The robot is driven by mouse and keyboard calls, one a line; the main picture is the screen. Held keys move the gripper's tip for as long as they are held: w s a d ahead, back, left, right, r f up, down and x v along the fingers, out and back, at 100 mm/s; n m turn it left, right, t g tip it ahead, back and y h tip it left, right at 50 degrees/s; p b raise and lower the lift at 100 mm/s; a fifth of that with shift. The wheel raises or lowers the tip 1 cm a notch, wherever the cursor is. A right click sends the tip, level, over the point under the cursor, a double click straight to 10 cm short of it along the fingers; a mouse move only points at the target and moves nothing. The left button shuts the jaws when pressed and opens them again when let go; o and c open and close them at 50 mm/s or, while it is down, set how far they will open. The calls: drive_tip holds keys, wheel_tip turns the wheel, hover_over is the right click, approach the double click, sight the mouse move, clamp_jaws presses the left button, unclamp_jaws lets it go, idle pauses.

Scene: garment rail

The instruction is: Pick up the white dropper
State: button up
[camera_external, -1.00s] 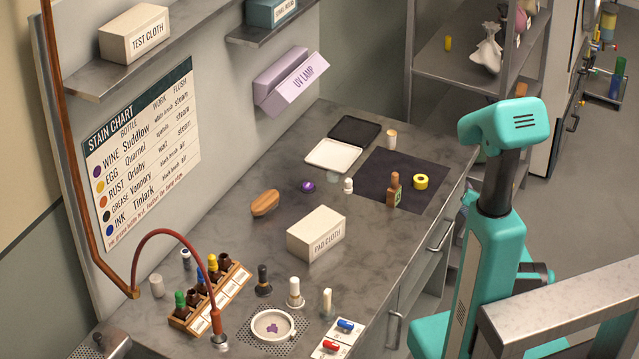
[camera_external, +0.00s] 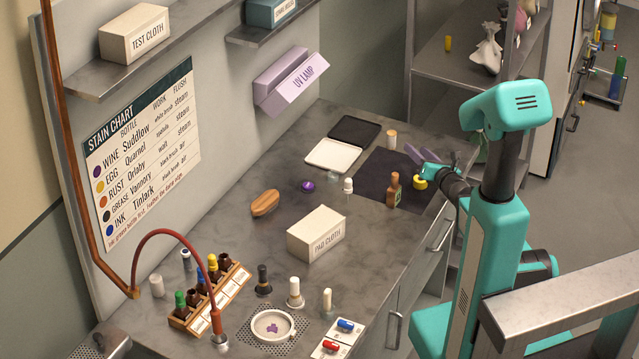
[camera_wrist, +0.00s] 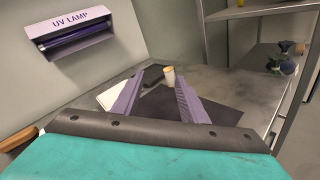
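A small white-capped piece (camera_external: 348,185), which looks like the white dropper, stands upright at the left edge of the dark mat (camera_external: 375,170) in the external view. I cannot make it out in the wrist view. My gripper (camera_external: 424,153) is above the far right part of the mat, well to the right of the dropper and apart from it. Its purple fingers stand apart with nothing between them, as the wrist view of the gripper (camera_wrist: 160,78) also shows.
The pad cloth box (camera_external: 316,236), a wooden brush (camera_external: 265,203) and a dropper rack (camera_external: 215,300) are nearer. The UV lamp (camera_wrist: 78,33) hangs on the wall.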

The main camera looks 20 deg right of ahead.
drive_tip(key=a+r+n+y+p, duration=0.15)
drive_tip(key=a+r+y, duration=0.4)
drive_tip(key=a, duration=0.75)
drive_tip(key=n+g+y, duration=0.1)
drive_tip(key=n+y, duration=0.2)
drive_tip(key=n, duration=0.1)
hover_over(351, 187)
drive_tip(key=shift+w+f+h+p, duration=0.2)
drive_tip(key=shift+w+h+p, duration=0.05)
drive_tip(key=shift+w+p, duration=0.15)
drive_tip(key=s+f+n, duration=0.1)
drive_tip(key=f, duration=0.2)
drive_tip(key=s+f+n+h, duration=0.1)
drive_tip(key=f, duration=0.2)
drive_tip(key=s+d+f+n, duration=0.1)
drive_tip(key=f, duration=0.2)
drive_tip(key=shift+f+n, duration=0.35)
drive_tip(key=shift+f, duration=0.05)
drive_tip(key=shift+w+f+b, duration=0.1)
drive_tip(key=shift+w+b, duration=0.15)
drive_tip(key=shift+b, duration=0.25)
drive_tip(key=shift+w+a+b, duration=0.2)
drive_tip(key=shift+w+b, duration=0.05)
drive_tip(key=shift+b, duration=0.35)
drive_tip(key=shift+w+a+b, duration=0.15)
drive_tip(key=shift+w+b, duration=0.2)
drive_tip(key=shift+b, duration=0.2)
